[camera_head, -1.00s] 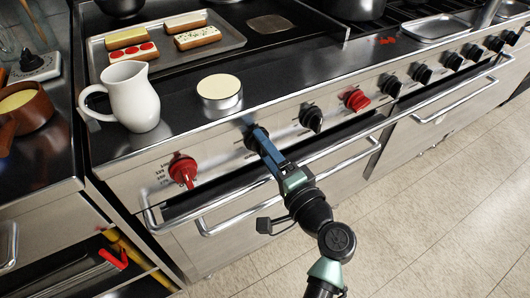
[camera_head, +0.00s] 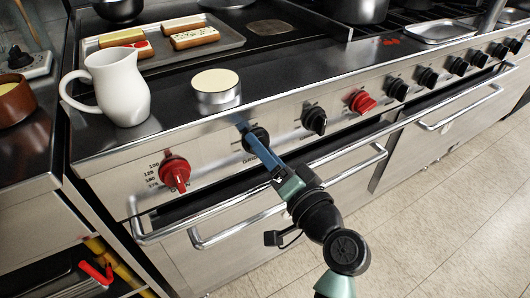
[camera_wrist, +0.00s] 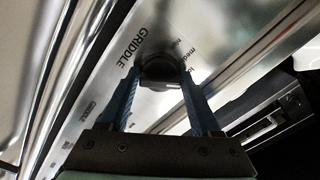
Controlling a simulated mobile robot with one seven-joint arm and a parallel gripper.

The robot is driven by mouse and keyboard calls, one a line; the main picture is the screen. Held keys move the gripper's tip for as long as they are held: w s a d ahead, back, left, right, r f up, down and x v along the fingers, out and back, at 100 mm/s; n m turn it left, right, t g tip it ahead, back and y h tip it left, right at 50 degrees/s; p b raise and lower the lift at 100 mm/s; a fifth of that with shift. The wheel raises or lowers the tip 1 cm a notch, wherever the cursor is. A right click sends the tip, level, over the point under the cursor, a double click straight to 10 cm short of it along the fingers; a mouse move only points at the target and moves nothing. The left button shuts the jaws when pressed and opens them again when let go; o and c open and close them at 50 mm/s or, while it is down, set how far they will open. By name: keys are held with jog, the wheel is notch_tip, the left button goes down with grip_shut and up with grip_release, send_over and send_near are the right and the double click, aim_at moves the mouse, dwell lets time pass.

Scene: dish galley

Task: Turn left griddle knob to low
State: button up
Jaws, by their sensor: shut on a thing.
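The griddle knob (camera_head: 257,138) is a black dial on the steel front panel, between a red knob on its left and another black knob on its right. It also shows in the wrist view (camera_wrist: 162,66), beside the printed word GRIDDLE and small setting marks. My gripper (camera_head: 248,133) reaches up to it from below. In the wrist view, the two blue fingers of my gripper (camera_wrist: 160,86) stand either side of the knob and are shut on it. The knob's pointer is hidden, so its setting cannot be read.
A red knob (camera_head: 174,174) is to the left, and a black knob (camera_head: 315,120) and a red one (camera_head: 362,102) to the right. A steel handle bar (camera_head: 235,212) runs below. A white pitcher (camera_head: 122,90) and a round tin (camera_head: 216,92) stand on the counter above.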

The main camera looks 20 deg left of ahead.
jog(key=o, duration=1.4)
jog(key=shift+c, duration=0.2)
jog(key=p+v, duration=0.1)
jog(key=v, duration=1.2)
jog(key=shift+p, duration=0.3)
